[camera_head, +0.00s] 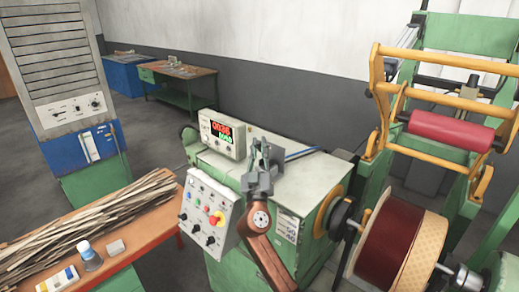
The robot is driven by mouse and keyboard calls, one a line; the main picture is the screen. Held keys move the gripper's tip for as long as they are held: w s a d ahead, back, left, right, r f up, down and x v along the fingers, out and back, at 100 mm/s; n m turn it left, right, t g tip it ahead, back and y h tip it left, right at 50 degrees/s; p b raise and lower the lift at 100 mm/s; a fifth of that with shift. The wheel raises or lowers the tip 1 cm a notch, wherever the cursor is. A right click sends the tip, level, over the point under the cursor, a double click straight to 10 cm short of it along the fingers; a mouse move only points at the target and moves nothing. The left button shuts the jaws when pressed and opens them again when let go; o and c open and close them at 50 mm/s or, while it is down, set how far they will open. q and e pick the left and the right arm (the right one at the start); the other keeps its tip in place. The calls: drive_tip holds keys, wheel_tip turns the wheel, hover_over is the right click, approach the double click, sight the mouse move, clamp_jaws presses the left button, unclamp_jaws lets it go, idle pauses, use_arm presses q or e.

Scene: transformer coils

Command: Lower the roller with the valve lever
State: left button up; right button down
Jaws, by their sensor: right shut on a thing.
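The red roller (450,130) sits in a yellow frame (400,92) at the right, raised above and behind the dark red coil (390,243). My right gripper (262,150) is at the top of the green machine (312,225), just right of the display box, with its fingers pointing up and away. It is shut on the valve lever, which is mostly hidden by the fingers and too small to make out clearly. My left gripper is out of view.
A display box (222,134) with red and green digits stands left of my right gripper. A control panel (208,215) with knobs is below it. An orange-topped table (140,240) with wooden strips (95,228) is at the left.

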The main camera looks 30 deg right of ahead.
idle(0.3)
drive_tip(key=c, duration=1.9)
unclamp_jaws()
drive_tip(key=v, duration=1.2)
drive_tip(key=shift+c, duration=0.4)
